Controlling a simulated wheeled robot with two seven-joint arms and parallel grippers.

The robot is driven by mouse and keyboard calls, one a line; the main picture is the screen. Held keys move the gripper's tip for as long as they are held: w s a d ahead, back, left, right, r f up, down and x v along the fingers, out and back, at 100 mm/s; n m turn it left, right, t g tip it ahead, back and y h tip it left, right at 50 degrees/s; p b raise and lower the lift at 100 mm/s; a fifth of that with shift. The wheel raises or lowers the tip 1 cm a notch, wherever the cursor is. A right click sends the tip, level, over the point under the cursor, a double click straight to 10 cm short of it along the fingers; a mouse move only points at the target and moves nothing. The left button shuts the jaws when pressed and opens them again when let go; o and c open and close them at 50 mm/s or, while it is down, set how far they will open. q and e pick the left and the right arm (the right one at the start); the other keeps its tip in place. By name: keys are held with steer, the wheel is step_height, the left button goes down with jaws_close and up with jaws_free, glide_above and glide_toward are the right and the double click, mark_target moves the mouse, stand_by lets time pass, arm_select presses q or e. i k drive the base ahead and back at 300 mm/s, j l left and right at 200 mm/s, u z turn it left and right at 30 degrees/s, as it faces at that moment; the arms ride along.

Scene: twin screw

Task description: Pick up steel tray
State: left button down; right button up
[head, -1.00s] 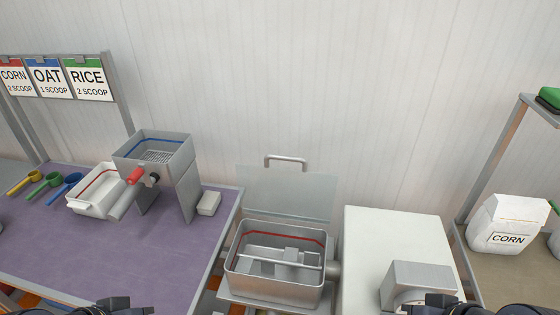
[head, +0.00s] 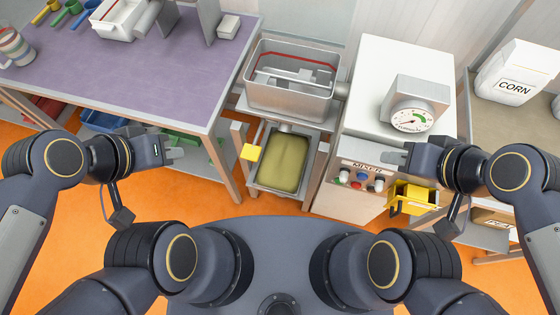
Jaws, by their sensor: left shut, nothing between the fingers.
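The steel tray (head: 273,192) sits on a low stand below the steel mixer bowl (head: 288,98). A smooth yellow-green mass fills most of it, and its far end lies under the bowl. My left gripper (head: 178,153) is shut and empty, left of the tray and apart from it, near the purple table's front edge. My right gripper (head: 393,158) is to the right of the tray, in front of the mixer's control panel, and apart from the tray. Its finger opening is too small to make out.
The purple table (head: 140,75) stands on the left and the white mixer cabinet (head: 375,75) on the right, with a gauge box on top. A yellow box (head: 410,197) is by my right gripper. Orange floor lies in front.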

mark_target(281, 166)
steer(key=k, duration=0.15)
steer(key=u, duration=1.3)
steer(key=k+l+u, duration=0.25)
steer(key=k+u, duration=0.25)
steer(key=k, duration=0.25)
